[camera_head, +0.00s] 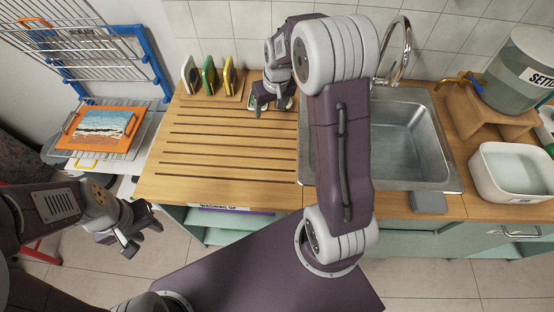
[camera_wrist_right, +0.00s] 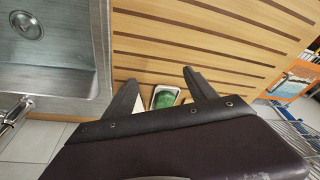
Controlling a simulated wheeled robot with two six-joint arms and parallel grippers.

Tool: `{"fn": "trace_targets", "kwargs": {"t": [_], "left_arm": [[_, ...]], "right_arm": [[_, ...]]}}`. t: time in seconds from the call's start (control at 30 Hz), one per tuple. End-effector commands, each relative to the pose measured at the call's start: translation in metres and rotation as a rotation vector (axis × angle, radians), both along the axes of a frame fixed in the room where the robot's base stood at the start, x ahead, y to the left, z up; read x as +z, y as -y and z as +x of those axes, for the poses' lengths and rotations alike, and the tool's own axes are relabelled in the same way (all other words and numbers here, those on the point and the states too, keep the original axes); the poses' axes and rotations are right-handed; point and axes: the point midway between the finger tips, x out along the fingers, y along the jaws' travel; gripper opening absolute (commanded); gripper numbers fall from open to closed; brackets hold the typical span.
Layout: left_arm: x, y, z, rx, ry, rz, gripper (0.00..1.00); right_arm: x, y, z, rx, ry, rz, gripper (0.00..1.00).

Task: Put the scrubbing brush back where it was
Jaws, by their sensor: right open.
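My right gripper (camera_head: 271,104) is open at the back edge of the slatted wooden draining board (camera_head: 220,150), left of the sink. In the right wrist view, its spread fingers (camera_wrist_right: 160,77) show nothing held between them. A small white-rimmed dish with something green in it (camera_wrist_right: 165,98) lies beyond and below the fingers, seen between them. I cannot tell whether the green thing is the scrubbing brush; in the head view the gripper largely hides this spot. My left gripper (camera_head: 137,236) is open and empty, in front of the counter at the left.
A rack with coloured upright pieces (camera_head: 210,80) stands at the back left of the board. The steel sink (camera_head: 408,140) and tap (camera_head: 397,50) are to the right. A white tub (camera_head: 512,172) and a water container (camera_head: 520,70) stand farther right. The board's middle is clear.

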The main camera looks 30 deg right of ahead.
Motion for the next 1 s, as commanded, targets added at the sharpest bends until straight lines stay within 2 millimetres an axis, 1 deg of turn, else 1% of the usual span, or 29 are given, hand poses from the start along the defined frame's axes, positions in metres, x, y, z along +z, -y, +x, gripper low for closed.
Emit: {"fn": "trace_targets", "kwargs": {"t": [0.03,0.07,0.1,0.17,0.2,0.3,0.33,0.4,0.47,1.0], "left_arm": [[0.000,0.000,0.000,0.000,0.000,0.000,0.36],[0.000,0.000,0.000,0.000,0.000,0.000,0.36],[0.000,0.000,0.000,0.000,0.000,0.000,0.36],[0.000,0.000,0.000,0.000,0.000,0.000,0.36],[0.000,0.000,0.000,0.000,0.000,0.000,0.36],[0.000,0.000,0.000,0.000,0.000,0.000,0.36],[0.000,0.000,0.000,0.000,0.000,0.000,0.36],[0.000,0.000,0.000,0.000,0.000,0.000,0.36],[0.000,0.000,0.000,0.000,0.000,0.000,0.36],[0.000,0.000,0.000,0.000,0.000,0.000,0.36]], "right_arm": [[-0.001,-0.022,-0.031,0.021,-0.027,0.004,0.65],[-0.004,-0.033,-0.050,0.029,-0.046,0.007,0.65],[-0.007,-0.046,-0.075,0.039,-0.069,0.009,0.65],[-0.012,-0.060,-0.111,0.053,-0.096,0.010,0.65],[-0.015,-0.068,-0.132,0.062,-0.115,0.011,0.65],[-0.022,-0.078,-0.171,0.075,-0.146,0.009,0.65],[-0.023,-0.079,-0.179,0.078,-0.152,0.009,0.65],[-0.026,-0.082,-0.191,0.082,-0.162,0.008,0.65],[-0.027,-0.082,-0.195,0.083,-0.166,0.008,0.65],[-0.027,-0.082,-0.195,0.081,-0.168,0.009,0.65]]}}
